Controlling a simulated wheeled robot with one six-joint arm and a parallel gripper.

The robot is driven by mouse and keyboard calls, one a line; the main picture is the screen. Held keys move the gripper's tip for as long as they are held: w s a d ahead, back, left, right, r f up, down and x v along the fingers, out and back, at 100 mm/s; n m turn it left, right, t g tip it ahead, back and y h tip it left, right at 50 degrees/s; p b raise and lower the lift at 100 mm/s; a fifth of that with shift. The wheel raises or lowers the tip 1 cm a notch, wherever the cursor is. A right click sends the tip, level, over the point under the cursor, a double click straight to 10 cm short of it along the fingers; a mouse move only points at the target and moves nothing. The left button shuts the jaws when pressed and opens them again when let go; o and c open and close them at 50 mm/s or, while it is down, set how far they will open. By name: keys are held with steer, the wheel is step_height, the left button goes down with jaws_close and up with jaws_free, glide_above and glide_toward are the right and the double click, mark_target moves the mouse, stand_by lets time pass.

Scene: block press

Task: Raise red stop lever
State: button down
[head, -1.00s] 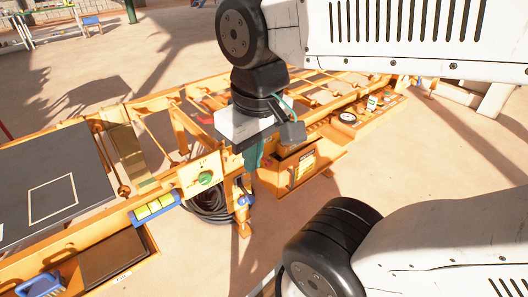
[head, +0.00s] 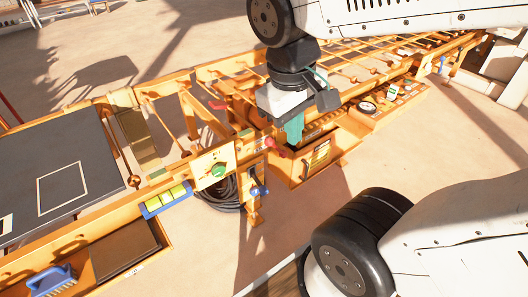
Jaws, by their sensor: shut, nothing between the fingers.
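A small red knob-like end (head: 268,142) shows on the orange frame, just left of and below my gripper. It looks like the red stop lever, but its shaft and angle are too small to tell. Another red piece (head: 217,105) lies farther back on the frame, to the left. My gripper (head: 293,138) points down over the near rail, with its teal fingers shut and empty. The fingertips are a little right of the red knob and apart from it in the picture; the depth gap cannot be told.
A panel with a green knob (head: 218,170) and a blue-ended handle (head: 258,190) stand left of my gripper. An open orange box (head: 318,155) is below right. A dark plate (head: 60,150) lies far left. Bare floor is in front.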

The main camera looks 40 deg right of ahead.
steer(key=w+d+f+n+g+h, duration=0.1)
steer(key=w+d+f+n+h, duration=0.4)
steer(key=w, duration=0.4)
steer(key=w+d+f+n+g+h, duration=0.1)
steer(key=w+d+f+n+h, duration=0.1)
steer(key=w+f+n+h, duration=0.45)
steer(key=w+a+f+n+t, duration=0.1)
steer(key=w+f+n+t, duration=0.1)
steer(key=f, duration=0.6)
steer(key=w+a+f+n+t, duration=0.1)
steer(key=w+f+n+t, duration=0.2)
steer(key=f, duration=0.6)
steer(key=w+a+f+n+t, duration=0.1)
steer(key=w+f+n+t, duration=0.1)
steer(key=w+f+n, duration=0.3)
step_height(320, 180, down, 4)
steer(key=n, duration=0.3)
steer(key=shift+w+f+t+h, duration=0.15)
steer(key=shift+w+t+h, duration=0.15)
steer(key=shift+w+h, duration=0.05)
steer(key=w+d, duration=0.5)
steer(key=d, duration=0.6)
steer(key=shift+w+d+f, duration=0.25)
steer(key=shift+d+f, duration=0.15)
